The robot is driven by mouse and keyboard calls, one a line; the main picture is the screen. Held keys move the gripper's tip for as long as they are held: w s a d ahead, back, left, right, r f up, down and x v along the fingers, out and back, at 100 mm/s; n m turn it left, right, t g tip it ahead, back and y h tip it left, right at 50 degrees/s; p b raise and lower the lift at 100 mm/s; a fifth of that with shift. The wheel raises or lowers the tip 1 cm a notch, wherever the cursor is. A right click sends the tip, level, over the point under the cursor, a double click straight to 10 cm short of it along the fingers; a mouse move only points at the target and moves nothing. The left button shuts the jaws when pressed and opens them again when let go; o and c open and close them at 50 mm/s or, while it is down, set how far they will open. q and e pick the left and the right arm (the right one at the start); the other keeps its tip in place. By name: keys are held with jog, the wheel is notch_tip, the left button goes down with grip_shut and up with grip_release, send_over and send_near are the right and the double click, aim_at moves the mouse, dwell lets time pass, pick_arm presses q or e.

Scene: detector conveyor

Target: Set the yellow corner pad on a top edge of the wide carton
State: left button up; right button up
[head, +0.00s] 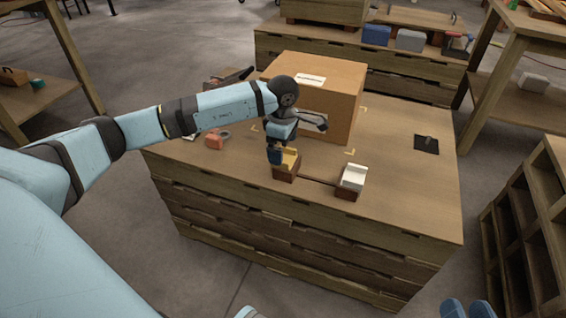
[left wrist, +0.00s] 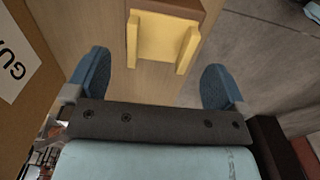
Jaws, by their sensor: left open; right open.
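The yellow corner pad (head: 291,159) sits on a small brown block near the front of the wooden table. It also shows in the left wrist view (left wrist: 163,40), with two raised sides. The wide carton (head: 345,100) stands behind it, closed, with a white label; its side fills the left of the left wrist view (left wrist: 30,110). My left gripper (head: 274,153) is over the pad, partly hidden by its wrist. In the left wrist view its blue fingers (left wrist: 155,65) are spread apart, the pad lying just beyond their tips. My right gripper (head: 467,309) is open and empty at the bottom edge.
A white pad (head: 354,176) sits on another brown block to the right. An orange tape tool (head: 216,138) lies left of the carton. A black square plate (head: 426,144) lies at the right. The tabletop's right front (head: 410,205) is clear. A wooden rack (head: 530,215) stands at right.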

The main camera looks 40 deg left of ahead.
pick_arm(q)
notch_tip(320, 180, down, 3)
jog(key=shift+r+b, duration=0.1)
jog(key=shift+b, duration=0.2)
pick_arm(e)
jog(key=shift+w+d+f+n, duration=0.15)
jog(key=shift+w+f+n, duration=0.05)
jog(key=shift+w+n, duration=0.1)
pick_arm(q)
jog(key=shift+c, duration=0.5)
jog(key=c, duration=0.9)
jog(key=shift+r, duration=0.1)
